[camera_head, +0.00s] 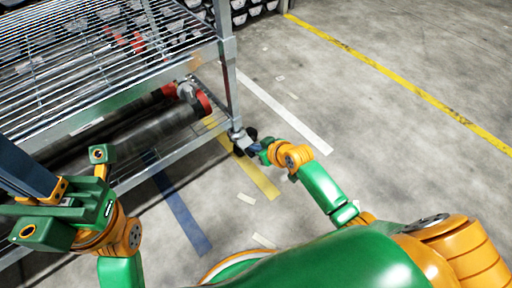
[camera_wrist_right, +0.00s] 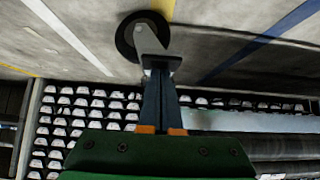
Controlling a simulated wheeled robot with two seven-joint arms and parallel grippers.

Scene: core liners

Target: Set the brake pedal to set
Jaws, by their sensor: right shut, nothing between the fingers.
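The metal rack (camera_head: 232,80) stands at the left on casters. Its near corner caster (camera_head: 243,141) has a black wheel and a grey metal fork. My right gripper (camera_head: 254,148) is right beside this caster, low over the floor. In the right wrist view the caster wheel (camera_wrist_right: 128,40) and its bracket (camera_wrist_right: 152,42) are straight ahead of the shut, empty fingertips (camera_wrist_right: 160,72). The fingertips overlap the bracket's lower edge; I cannot tell whether they touch. The brake pedal is not clearly distinguishable. My left gripper (camera_head: 22,168) is at the far left before the rack; its jaw state is unclear.
The rack's wire shelf (camera_head: 100,55) is above long dark tubes (camera_head: 150,135) on the lower level. Yellow (camera_head: 420,95), white (camera_head: 285,112) and blue (camera_head: 182,210) stripes mark the concrete floor. Open floor lies to the right.

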